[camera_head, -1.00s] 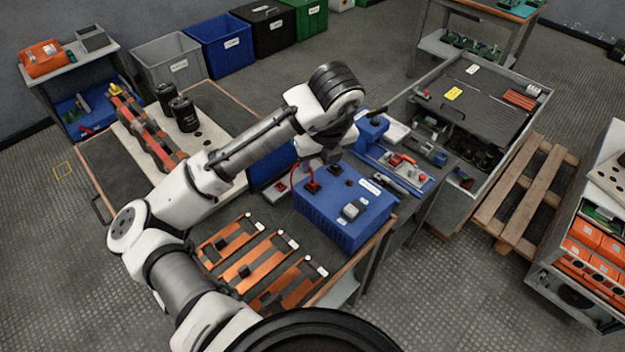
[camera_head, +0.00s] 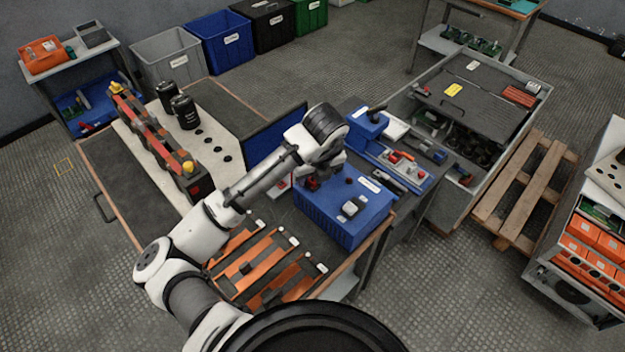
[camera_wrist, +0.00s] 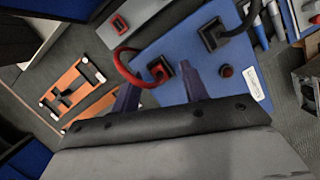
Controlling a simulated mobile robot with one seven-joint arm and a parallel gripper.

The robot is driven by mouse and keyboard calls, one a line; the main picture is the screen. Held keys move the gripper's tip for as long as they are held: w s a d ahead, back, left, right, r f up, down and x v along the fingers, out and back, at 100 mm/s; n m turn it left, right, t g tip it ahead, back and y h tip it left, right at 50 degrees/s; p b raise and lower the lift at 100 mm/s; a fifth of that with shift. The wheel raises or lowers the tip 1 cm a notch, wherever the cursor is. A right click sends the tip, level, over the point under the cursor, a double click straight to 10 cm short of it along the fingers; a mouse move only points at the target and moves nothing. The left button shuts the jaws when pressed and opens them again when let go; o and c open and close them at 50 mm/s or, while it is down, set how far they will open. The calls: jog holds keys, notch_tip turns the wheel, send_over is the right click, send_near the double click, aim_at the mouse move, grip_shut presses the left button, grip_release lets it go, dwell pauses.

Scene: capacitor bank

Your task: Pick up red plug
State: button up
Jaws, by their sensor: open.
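The red plug (camera_wrist: 160,71) sits on top of the blue box (camera_wrist: 166,43), with a thick red cable looping from it to the left in the wrist view. My gripper (camera_wrist: 160,78) is open, its two dark fingers pointing at the box on either side of the plug's line. I cannot tell whether the fingertips reach the plug's height. In the head view my gripper (camera_head: 318,172) is over the left part of the blue box (camera_head: 342,222), and the red plug (camera_head: 312,184) is largely hidden by it.
A black plug (camera_wrist: 211,34) with a black cable and a dark red button (camera_wrist: 227,71) are on the box near the red plug. Orange bars (camera_head: 262,262) lie on the bench at the front left.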

jog(key=shift+c, duration=0.3)
grip_shut()
jog(key=shift+r, duration=0.1)
notch_tip(320, 180, up, 20)
jog(key=b, duration=0.1)
dwell(0.6)
